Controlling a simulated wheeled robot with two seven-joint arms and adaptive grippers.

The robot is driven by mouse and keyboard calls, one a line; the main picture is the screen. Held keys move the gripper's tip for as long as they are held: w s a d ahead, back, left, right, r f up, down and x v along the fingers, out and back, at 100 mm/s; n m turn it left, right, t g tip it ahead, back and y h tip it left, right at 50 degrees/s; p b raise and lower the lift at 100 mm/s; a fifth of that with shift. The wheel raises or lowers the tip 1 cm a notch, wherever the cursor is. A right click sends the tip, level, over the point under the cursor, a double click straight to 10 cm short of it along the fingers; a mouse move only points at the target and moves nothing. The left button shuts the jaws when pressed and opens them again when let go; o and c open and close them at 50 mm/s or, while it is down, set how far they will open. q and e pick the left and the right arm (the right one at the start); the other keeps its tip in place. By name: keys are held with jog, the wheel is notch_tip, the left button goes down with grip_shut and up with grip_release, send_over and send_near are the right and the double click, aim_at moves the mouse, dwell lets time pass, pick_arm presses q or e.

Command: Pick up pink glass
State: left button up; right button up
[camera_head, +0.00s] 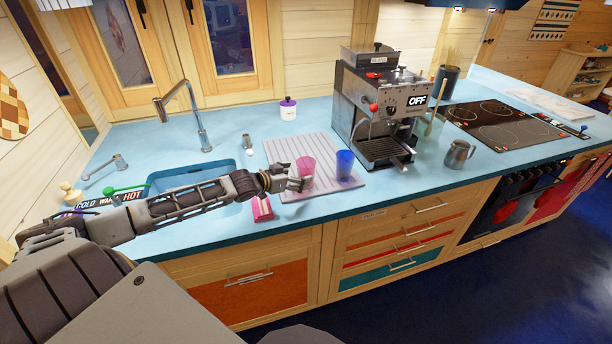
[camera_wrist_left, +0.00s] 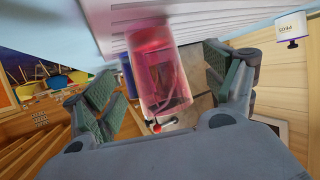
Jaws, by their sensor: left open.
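The pink glass (camera_head: 306,167) is a translucent tumbler standing on a ridged light mat (camera_head: 284,151) on the blue counter. My left gripper (camera_head: 293,181) is right beside it, on its left. In the left wrist view the pink glass (camera_wrist_left: 160,75) lies between the two padded fingers of my left gripper (camera_wrist_left: 172,98). The fingers are open, with a gap visible on both sides of the glass. My right gripper is not in view.
A blue glass (camera_head: 345,165) stands just right of the pink one. A pink item (camera_head: 262,208) lies below my gripper near the counter edge. The coffee machine (camera_head: 375,105) stands behind, the sink (camera_head: 190,175) to the left, and a metal jug (camera_head: 458,154) to the right.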

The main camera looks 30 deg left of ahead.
aim_at(301, 175)
pick_arm(q)
jog(key=shift+w, duration=0.1)
jog(key=shift+d+x, duration=0.25)
jog(key=shift+x, duration=2.15)
jog(key=shift+f, duration=0.1)
jog(key=c, duration=1.3)
jog(key=shift+r, duration=5.05)
